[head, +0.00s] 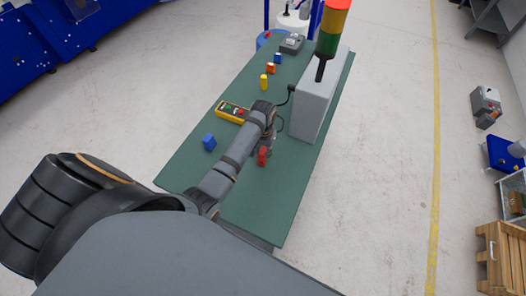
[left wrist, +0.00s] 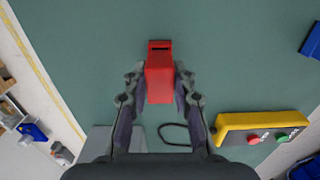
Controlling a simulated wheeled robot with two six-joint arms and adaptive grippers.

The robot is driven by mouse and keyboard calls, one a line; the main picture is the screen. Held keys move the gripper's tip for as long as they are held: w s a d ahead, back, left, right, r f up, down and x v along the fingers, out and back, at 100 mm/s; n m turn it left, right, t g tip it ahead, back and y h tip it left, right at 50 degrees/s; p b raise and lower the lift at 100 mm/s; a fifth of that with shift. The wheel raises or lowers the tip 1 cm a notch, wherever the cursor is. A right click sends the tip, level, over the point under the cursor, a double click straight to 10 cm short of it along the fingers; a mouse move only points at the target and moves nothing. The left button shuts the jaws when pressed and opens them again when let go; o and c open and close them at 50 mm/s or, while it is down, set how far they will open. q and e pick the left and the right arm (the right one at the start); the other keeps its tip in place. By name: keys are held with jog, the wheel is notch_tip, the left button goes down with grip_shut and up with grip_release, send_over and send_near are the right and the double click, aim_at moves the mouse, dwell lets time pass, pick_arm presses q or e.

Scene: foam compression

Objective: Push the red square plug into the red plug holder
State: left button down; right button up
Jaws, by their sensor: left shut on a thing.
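In the left wrist view a red block (left wrist: 159,80) sits between the two fingers of my left gripper (left wrist: 160,76), which is shut on it. A further red part with a dark slot (left wrist: 159,46) shows at its far end. I cannot tell for sure where the red square plug ends and the red holder begins, or how deep one sits in the other. In the head view the red piece (head: 262,157) shows low by the green table's surface, beside my left arm. My left gripper (head: 268,142) is mostly hidden there behind the wrist. My right gripper is not in view.
On the green table (head: 185,172) stand a blue block (head: 208,142), a yellow control box (head: 232,112), and yellow (head: 264,82), orange (head: 270,69) and blue (head: 278,58) pieces. A grey box (head: 312,105) with a signal tower (head: 331,30) stands close right, its black cable near my wrist.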

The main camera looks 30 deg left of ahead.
aim_at(263, 152)
pick_arm(q)
jog(key=shift+f, duration=0.7)
jog(key=c, duration=1)
grip_release()
jog(key=shift+r, duration=3)
